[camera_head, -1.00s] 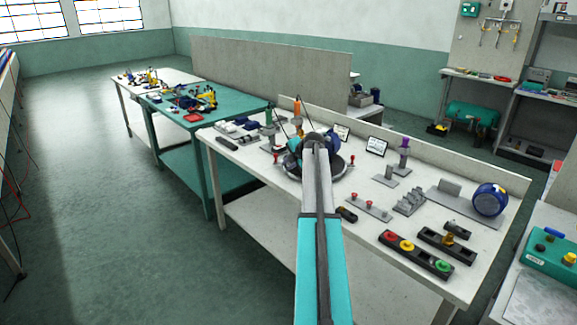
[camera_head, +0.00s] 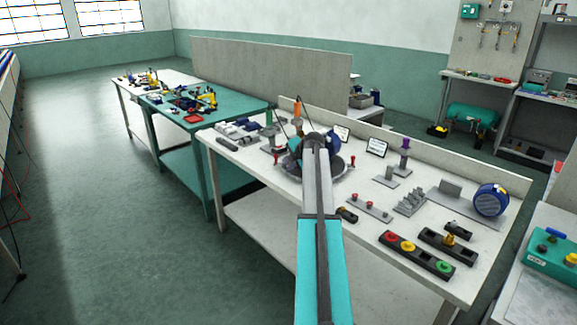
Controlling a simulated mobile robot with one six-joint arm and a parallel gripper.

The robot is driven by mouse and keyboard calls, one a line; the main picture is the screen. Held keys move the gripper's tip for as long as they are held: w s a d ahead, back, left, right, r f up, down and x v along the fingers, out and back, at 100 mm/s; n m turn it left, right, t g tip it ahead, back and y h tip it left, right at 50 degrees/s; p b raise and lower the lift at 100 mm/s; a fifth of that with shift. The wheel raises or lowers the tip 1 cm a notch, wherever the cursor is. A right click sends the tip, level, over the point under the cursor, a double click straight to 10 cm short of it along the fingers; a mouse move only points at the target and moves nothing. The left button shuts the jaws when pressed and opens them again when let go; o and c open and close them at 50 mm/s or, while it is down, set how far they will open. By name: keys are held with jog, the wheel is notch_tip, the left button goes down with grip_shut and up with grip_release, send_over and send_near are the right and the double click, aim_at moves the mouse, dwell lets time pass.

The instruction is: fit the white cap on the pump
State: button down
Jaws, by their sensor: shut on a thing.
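A blue thing, likely the pump (camera_head: 294,152), sits on a round dark base (camera_head: 339,170) on the white bench. Only bits of it show on either side of my arm, which reaches over it. My gripper is hidden behind the far end of my arm, so its fingers and anything in them do not show. I cannot make out a white cap anywhere in this view.
The white bench (camera_head: 262,172) holds a red-knobbed rack (camera_head: 369,208), a grey stepped block (camera_head: 410,203), a button strip (camera_head: 416,254) and a round blue unit (camera_head: 491,200) on the right. A green table (camera_head: 237,108) stands to the left.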

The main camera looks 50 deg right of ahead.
jog(key=shift+d+b, duration=0.35)
jog(key=shift+d, duration=0.1)
dwell(0.6)
jog(key=c, duration=1.6)
grip_release()
jog(key=shift+c, duration=0.2)
jog(key=shift+s, duration=0.1)
jog(key=shift+v, duration=2.95)
jog(key=shift+r, duration=0.1)
jog(key=b+v, duration=0.2)
jog(key=v, duration=1.1)
jog(key=shift+s+a+r, duration=0.2)
jog(key=shift+s, duration=0.05)
